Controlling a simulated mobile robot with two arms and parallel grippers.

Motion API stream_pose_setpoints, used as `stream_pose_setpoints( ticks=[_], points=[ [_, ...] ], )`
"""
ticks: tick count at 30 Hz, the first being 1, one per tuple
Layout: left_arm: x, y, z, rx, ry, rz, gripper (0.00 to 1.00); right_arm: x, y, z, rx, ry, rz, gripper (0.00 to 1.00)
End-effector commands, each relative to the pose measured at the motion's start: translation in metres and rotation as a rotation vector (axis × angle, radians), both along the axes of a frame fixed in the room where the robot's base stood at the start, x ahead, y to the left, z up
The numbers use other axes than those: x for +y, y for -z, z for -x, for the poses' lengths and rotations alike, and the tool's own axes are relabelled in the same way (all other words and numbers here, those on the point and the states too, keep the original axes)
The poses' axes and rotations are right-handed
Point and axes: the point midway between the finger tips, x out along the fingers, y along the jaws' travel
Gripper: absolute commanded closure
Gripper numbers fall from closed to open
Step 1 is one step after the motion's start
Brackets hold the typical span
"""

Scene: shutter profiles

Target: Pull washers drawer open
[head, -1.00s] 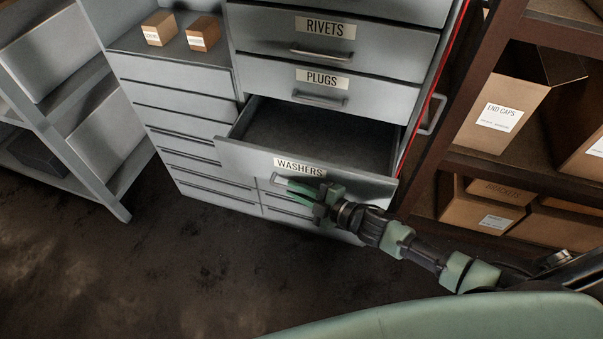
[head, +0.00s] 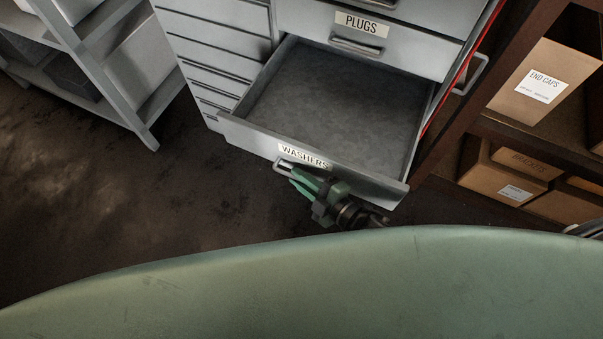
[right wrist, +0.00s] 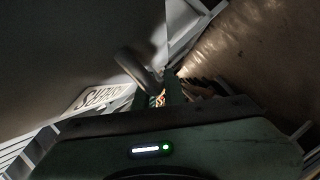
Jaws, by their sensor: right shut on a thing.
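The washers drawer (head: 340,95) stands pulled well out of the grey cabinet, and its inside looks empty. Its front carries a white WASHERS label (head: 304,157) and a bar handle (head: 284,167) under the label. My right gripper (head: 296,178) is shut on the handle from the front. In the right wrist view the handle (right wrist: 138,72) shows at the fingers of my right gripper (right wrist: 168,88), with part of the label (right wrist: 100,97) to the left. My left gripper is not in view.
The shut plugs drawer (head: 390,42) is above. A brown shelf with cardboard boxes (head: 545,82) stands close on the right. A grey shelf unit (head: 110,75) stands at the left. The floor (head: 130,200) between is clear.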

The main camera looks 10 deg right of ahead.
Motion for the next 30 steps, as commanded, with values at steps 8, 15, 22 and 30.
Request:
stream_pose_setpoints(
  ticks=[8,15,22,30],
  points=[
    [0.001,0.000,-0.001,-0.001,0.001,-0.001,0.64,0.000,0.001,0.001,0.003,0.000,0.001,0.80],
    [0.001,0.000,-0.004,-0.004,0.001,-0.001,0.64,-0.001,0.001,0.002,0.002,-0.001,0.000,0.80],
    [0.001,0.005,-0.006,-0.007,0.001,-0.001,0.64,-0.019,-0.004,0.027,0.003,-0.001,0.002,0.80],
    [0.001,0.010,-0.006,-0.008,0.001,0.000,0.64,-0.042,-0.013,0.057,0.004,-0.001,0.001,0.80]
  ],
)
